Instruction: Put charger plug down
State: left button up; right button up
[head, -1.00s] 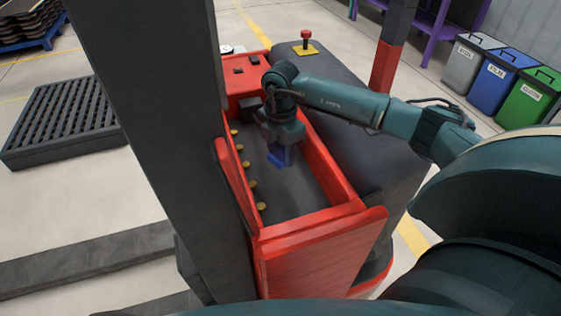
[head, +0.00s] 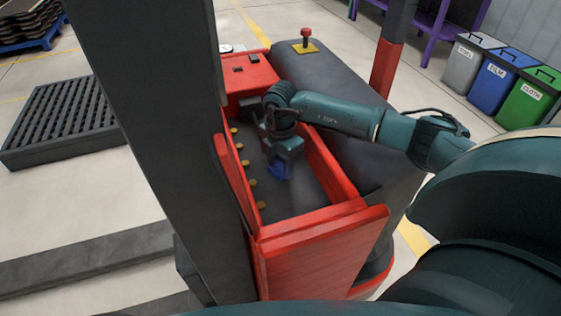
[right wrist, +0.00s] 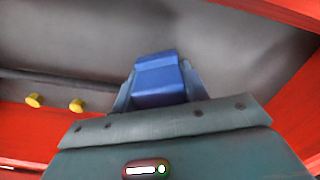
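The blue charger plug (head: 279,170) is between the fingers of my right gripper (head: 282,166), inside the red-walled compartment of the vehicle. In the right wrist view the plug (right wrist: 158,80) sits between the two fingers, and the gripper is shut on it. The plug hangs over the dark grey floor (head: 305,198) of the compartment. I cannot tell whether it touches that floor. My left gripper is not in view.
Red walls (head: 333,165) surround the compartment, with several yellow knobs (head: 251,183) along its left side. A dark upright column (head: 150,110) stands to the left. A red button (head: 306,36) is behind. Labelled bins (head: 492,80) stand at the far right.

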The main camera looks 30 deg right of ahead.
jog(key=o, duration=0.4)
jog(key=shift+o, duration=0.2)
jog(key=shift+r, duration=0.1)
notch_tip(320, 180, up, 13)
jog(key=p, duration=0.1)
jog(key=shift+s, duration=0.1)
dwell(0.5)
